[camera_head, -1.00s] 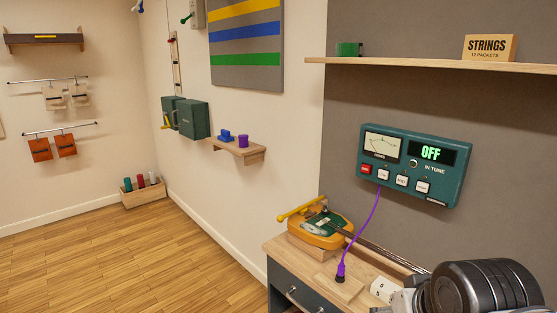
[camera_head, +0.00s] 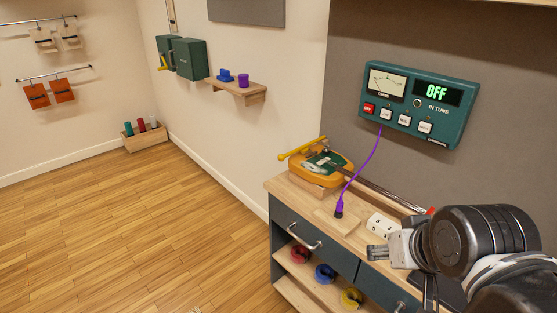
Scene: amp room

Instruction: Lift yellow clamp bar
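The yellow clamp bar (camera_head: 303,148) lies slantwise over the far left end of an orange-yellow guitar-like body (camera_head: 325,170) with a green top plate. The body rests on a wooden block on the bench, and its dark neck runs to the right. The bar appears to be a round rod with a knob at its left end. My gripper (camera_head: 384,254) is at the lower right, over the bench's front edge and well apart from the bar. Parts of it are hidden by my arm, and its opening does not show clearly. Nothing is seen in it.
A purple cable (camera_head: 364,172) runs from the tuner box (camera_head: 418,104), reading OFF, down to a plug on the bench. A white socket block (camera_head: 381,225) sits near my gripper. Drawers and colored rings are below. The wooden floor at left is clear.

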